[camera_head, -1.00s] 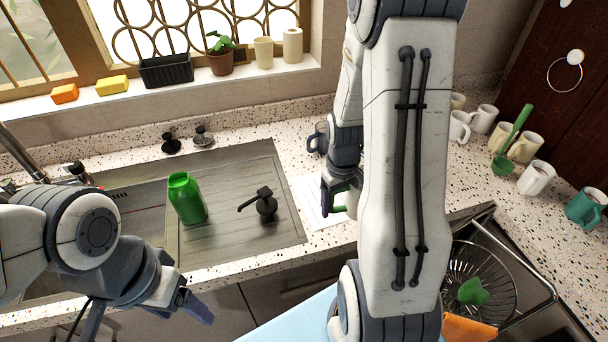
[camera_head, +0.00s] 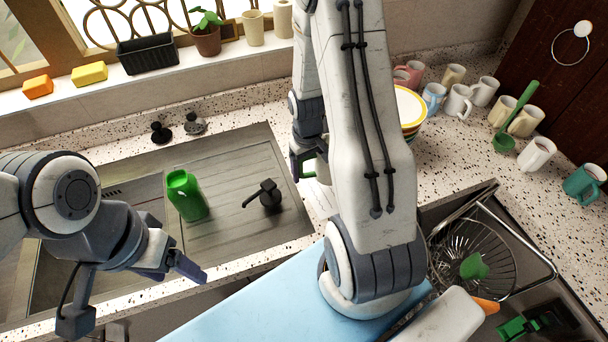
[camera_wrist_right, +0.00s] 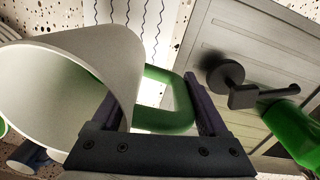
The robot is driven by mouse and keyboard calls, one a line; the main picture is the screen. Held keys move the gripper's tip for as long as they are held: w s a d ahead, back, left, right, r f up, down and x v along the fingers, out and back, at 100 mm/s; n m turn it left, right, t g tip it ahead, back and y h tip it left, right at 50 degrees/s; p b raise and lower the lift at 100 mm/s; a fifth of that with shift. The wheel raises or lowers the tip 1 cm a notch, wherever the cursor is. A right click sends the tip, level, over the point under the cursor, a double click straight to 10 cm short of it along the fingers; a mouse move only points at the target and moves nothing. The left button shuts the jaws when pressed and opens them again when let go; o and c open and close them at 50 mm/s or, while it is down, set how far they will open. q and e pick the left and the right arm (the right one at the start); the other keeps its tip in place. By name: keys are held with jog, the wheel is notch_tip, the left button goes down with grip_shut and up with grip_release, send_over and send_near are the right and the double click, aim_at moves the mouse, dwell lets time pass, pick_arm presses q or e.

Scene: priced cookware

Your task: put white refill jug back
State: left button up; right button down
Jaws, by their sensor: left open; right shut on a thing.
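The white jug (camera_wrist_right: 72,78) is in the right wrist view, tilted with its round open mouth toward the camera. Its green handle (camera_wrist_right: 165,118) lies between the fingers of my right gripper (camera_wrist_right: 160,80), which is shut on it. In the head view my right gripper (camera_head: 303,168) is near the sink's right edge, with a bit of green at its fingers. My right arm hides most of the jug there. I cannot tell whether the jug touches the counter. My left gripper (camera_head: 178,271) is open and empty over the front edge of the sink.
A green bottle (camera_head: 187,197) and a black dispenser (camera_head: 265,195) stand at the sink (camera_head: 235,150). A wavy-lined white sheet (camera_head: 322,198) lies right of it. Stacked plates (camera_head: 409,106) and several mugs (camera_head: 457,101) stand behind right. A wire basket (camera_head: 495,262) is at right.

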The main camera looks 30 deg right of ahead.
jog(key=shift+w+a+f, duration=0.35)
jog(key=shift+w, duration=0.1)
notch_tip(320, 180, down, 4)
jog(key=shift+r+p, duration=0.15)
jog(key=shift+p, duration=0.4)
jog(key=shift+f, duration=0.2)
jog(key=shift+f, duration=0.15)
grip_release()
